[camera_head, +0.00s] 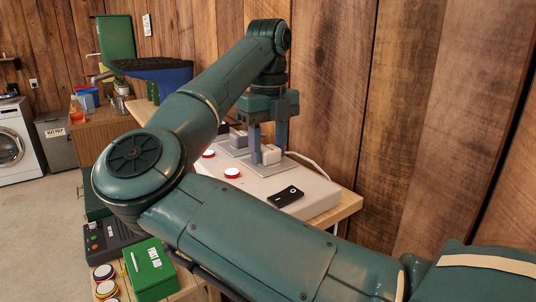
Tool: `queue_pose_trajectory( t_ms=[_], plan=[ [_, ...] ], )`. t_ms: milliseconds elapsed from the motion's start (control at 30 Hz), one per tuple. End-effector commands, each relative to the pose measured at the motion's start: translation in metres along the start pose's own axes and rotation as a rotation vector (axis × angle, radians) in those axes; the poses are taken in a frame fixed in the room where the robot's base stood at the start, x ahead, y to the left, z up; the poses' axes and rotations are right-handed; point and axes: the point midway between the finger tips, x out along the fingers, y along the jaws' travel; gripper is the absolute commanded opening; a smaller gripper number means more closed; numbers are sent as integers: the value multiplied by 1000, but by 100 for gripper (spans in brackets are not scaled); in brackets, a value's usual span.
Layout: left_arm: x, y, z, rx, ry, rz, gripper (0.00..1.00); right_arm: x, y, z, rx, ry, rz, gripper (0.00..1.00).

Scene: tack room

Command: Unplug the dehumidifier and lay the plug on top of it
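My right gripper (268,143) points down over a low white box (318,193) by the plank wall. Its two fingers are apart, with a small white plug-like block (271,154) between or just in front of them. I cannot tell whether they press on it. The block sits at a grey metal plate (280,172) on the box top. A second, grey plug-like block (238,138) stands on another plate to the left. A pale cable (312,163) runs along the box's right side. I cannot tell which thing is the dehumidifier. My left gripper is out of view.
A black phone (286,196) and red-and-white buttons (232,173) are on the box. A green first aid box (150,270) stands at lower left, beside a dark device (110,240). My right arm hides much of the bench. A washing machine (14,145) stands far left.

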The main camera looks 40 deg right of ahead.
Motion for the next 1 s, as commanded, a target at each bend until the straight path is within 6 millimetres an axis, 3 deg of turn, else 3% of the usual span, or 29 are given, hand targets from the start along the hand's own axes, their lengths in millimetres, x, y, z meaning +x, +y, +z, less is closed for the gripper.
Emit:
queue_pose_trajectory(
  t_ms=[467,1000],
  plan=[
    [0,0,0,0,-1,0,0,0,0,0,0,0,0,2],
    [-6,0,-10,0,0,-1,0,-16,0,0,0,-1,-1,1]
  ],
)
